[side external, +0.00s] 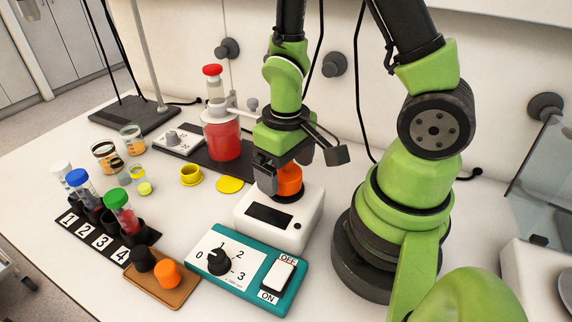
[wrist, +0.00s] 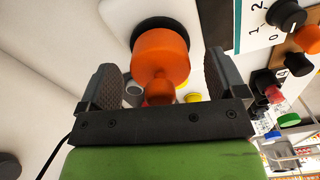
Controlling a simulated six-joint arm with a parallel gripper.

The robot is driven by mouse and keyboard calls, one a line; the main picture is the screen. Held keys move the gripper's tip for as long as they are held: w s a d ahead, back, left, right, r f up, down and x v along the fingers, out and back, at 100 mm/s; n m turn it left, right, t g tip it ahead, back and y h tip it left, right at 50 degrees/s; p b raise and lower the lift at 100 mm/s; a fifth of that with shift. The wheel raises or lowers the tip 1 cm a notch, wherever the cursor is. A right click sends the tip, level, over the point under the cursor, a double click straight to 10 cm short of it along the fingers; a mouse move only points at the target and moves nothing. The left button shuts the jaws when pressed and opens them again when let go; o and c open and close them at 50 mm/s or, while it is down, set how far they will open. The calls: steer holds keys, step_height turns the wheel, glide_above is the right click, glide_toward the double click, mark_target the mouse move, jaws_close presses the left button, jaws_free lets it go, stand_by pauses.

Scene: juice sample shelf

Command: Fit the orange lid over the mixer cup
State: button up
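The orange lid (side external: 289,181) stands upright over the black round seat on top of the white mixer (side external: 302,213). In the wrist view the lid (wrist: 161,53) has a wide body and a narrower knob toward me. I see no separate mixer cup; whether one is under the lid is hidden. My gripper (side external: 284,172) is right above the mixer, pointing down with its fingers around the lid's upper part. In the wrist view my gripper (wrist: 160,75) is open, with a gap on both sides of the knob.
A teal control box (side external: 250,275) with a dial and switch stands in front of the mixer. A brown tray (side external: 180,290) holds a black and an orange cap. A numbered tube rack (side external: 100,240), beakers, yellow parts (side external: 230,184) and a red-filled vessel (side external: 222,140) stand left.

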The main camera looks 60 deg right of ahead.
mark_target(288, 179)
step_height(288, 179, up, 9)
steer(key=shift+r, duration=0.75)
steer(key=s+a+r+t, duration=0.1)
steer(key=r+t, duration=0.1)
steer(key=r, duration=0.1)
steer(key=s+a+r+m+t+y, duration=0.1)
steer(key=s+r+t, duration=0.1)
steer(key=r, duration=0.2)
steer(key=s+a+r+t+y, duration=0.1)
steer(key=r+t, duration=0.2)
steer(key=shift+s+a+r, duration=0.3)
steer(key=shift+a+r, duration=0.05)
steer(key=shift+a, duration=0.05)
stand_by(0.9)
